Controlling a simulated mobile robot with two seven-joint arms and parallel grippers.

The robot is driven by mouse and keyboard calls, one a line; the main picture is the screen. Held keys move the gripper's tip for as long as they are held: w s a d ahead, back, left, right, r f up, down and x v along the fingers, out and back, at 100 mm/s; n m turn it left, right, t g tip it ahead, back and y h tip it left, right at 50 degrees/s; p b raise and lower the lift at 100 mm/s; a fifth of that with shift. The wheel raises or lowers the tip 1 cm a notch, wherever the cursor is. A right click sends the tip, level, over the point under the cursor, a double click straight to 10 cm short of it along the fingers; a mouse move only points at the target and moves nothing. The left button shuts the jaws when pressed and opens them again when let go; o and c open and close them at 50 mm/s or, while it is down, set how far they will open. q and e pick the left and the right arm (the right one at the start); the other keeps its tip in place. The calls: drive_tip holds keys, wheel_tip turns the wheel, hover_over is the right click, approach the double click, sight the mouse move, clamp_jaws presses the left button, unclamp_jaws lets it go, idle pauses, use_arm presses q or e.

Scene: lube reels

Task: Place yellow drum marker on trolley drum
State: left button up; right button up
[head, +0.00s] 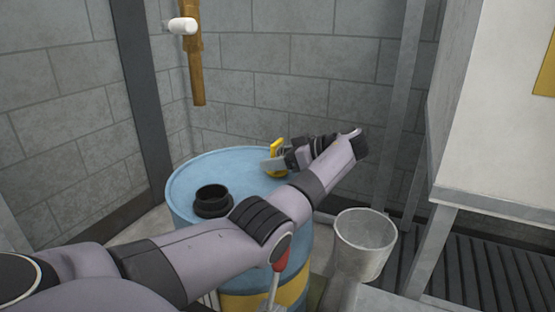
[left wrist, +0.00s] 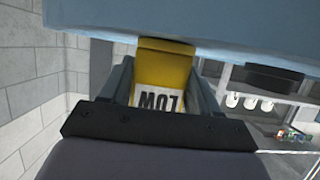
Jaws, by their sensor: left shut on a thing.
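The yellow drum marker (head: 277,145) stands at the far right part of the blue drum's top in the head view. In the left wrist view the marker (left wrist: 165,68) shows a white label reading LOW, upside down. My left gripper (head: 274,163) is shut on it, with a finger on each side. The blue drum (head: 225,165) has a yellow band lower down; its surface (left wrist: 220,25) fills the top of the left wrist view. The marker's end is at or very near the drum top; I cannot tell if it touches. My right gripper is not in view.
A black collar (head: 212,199) rises from the drum top. A grey bucket (head: 364,243) is right of the drum. A brown pipe (head: 194,70) with a white knob hangs above. A red-handled item (head: 281,262) shows below my arm. A white cabinet (head: 500,110) stands at right.

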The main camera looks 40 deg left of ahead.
use_arm(q)
drive_tip(key=o, duration=0.8)
drive_tip(key=shift+o, duration=1.2)
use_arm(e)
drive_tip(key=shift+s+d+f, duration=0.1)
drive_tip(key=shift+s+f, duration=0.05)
use_arm(q)
drive_tip(key=shift+r, duration=0.15)
drive_tip(key=p+v, duration=0.1)
drive_tip(key=v, duration=0.4)
drive_tip(key=shift+w+d, duration=0.1)
drive_tip(key=shift+d, duration=0.1)
drive_tip(key=shift+w+d+r, duration=0.15)
drive_tip(key=shift+d+r, duration=0.1)
drive_tip(key=shift+d, duration=0.25)
drive_tip(key=shift+w+d+r, duration=0.1)
drive_tip(key=shift+d+r, duration=0.05)
drive_tip(key=shift+d, duration=0.25)
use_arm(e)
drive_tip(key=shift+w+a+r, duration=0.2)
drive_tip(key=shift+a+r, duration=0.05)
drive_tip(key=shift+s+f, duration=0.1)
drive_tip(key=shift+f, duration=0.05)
